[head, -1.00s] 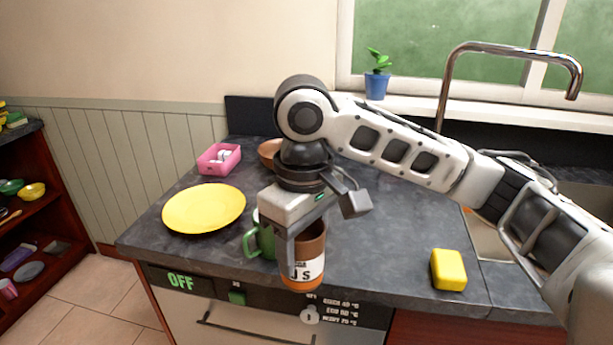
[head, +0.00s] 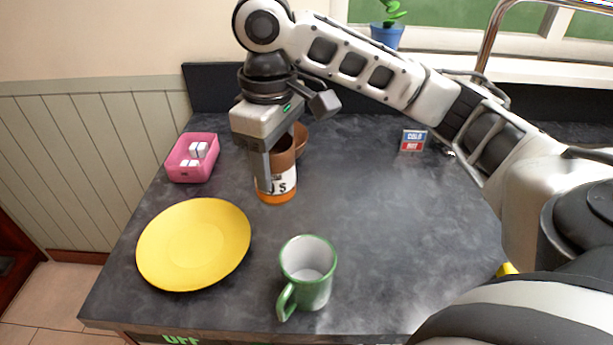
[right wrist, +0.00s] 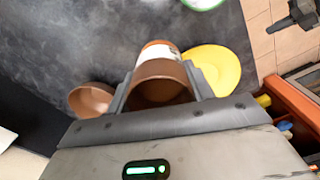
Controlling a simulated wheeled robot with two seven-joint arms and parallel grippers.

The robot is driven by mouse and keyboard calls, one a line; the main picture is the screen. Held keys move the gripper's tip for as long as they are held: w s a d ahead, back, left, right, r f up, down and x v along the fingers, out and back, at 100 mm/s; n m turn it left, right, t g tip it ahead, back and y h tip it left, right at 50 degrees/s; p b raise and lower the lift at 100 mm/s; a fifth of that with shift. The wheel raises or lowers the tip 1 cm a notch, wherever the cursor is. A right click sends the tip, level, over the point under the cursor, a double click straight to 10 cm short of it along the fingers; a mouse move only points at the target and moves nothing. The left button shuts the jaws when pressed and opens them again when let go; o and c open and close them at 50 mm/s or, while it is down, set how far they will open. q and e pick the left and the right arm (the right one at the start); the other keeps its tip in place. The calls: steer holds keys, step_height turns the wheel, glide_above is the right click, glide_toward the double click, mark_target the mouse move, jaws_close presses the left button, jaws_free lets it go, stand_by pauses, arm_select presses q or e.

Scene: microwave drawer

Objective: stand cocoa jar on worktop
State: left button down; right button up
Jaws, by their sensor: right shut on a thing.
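The cocoa jar (head: 277,188) is brown with a white label and an orange base. It is upright over the dark worktop (head: 380,215), between the pink tub and the green mug in the head view. My right gripper (head: 268,165) is shut on it from above. In the right wrist view the jar's open brown mouth (right wrist: 160,85) sits between the two fingers (right wrist: 160,90). I cannot tell whether the jar's base touches the worktop. My left gripper is not in view.
A yellow plate (head: 194,245) lies front left and a green mug (head: 308,272) stands at the front. A pink tub (head: 191,158) with white cubes is at left. A brown bowl (right wrist: 92,99) is close beside the jar. The worktop's right middle is clear.

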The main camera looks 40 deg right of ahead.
steer(key=shift+w+d+f, duration=0.5)
steer(key=shift+d+f, duration=0.9)
steer(key=shift+f, duration=0.4)
steer(key=shift+w+d+f, duration=0.5)
steer(key=shift+d+f, duration=0.95)
steer(key=shift+f, duration=0.3)
steer(key=shift+w+d+f, duration=0.5)
steer(key=shift+d+f, duration=0.9)
steer(key=shift+f, duration=0.4)
steer(key=shift+f, duration=0.15)
steer(key=o, duration=1.2)
